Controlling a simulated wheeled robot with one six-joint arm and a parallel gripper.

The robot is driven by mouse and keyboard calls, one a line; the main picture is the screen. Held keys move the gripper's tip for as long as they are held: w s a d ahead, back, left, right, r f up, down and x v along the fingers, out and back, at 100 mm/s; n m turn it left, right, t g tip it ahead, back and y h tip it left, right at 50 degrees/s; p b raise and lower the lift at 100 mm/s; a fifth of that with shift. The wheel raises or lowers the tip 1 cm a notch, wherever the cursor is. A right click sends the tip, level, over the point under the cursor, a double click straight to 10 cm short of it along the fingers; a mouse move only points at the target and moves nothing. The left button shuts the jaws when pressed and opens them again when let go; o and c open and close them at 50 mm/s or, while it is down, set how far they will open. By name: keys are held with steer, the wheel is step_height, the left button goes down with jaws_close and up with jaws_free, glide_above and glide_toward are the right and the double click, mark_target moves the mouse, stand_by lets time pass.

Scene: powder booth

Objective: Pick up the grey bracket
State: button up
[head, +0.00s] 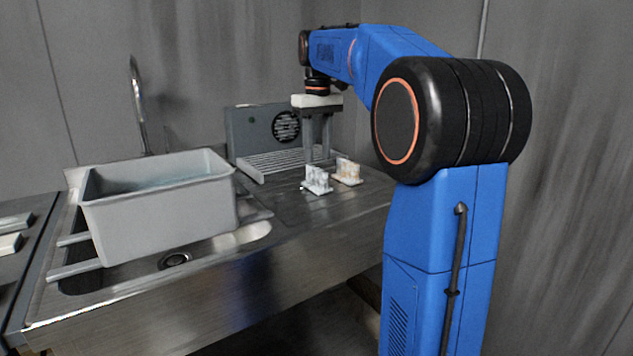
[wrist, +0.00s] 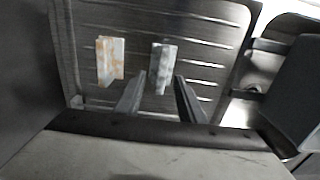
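The grey bracket (head: 317,180) is a small pale grey piece with upright parts, standing on the ribbed steel drainboard. It also shows in the wrist view (wrist: 163,66), between and just beyond my fingertips. My gripper (head: 318,160) points down above and slightly behind the bracket in the head view. In the wrist view my gripper (wrist: 161,78) has its two fingers apart with nothing held. Whether a finger touches the bracket I cannot tell.
A similar bracket with orange-brown patches (head: 347,172) stands close to the right, and left in the wrist view (wrist: 109,61). A large grey tub (head: 160,215) sits over the sink at left. A grey panel with a round grille (head: 262,130) stands behind.

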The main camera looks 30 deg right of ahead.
mark_target(317, 168)
steer(key=shift+a+f, duration=0.2)
steer(key=shift+f, duration=2.85)
steer(key=shift+c, duration=0.2)
jaws_close()
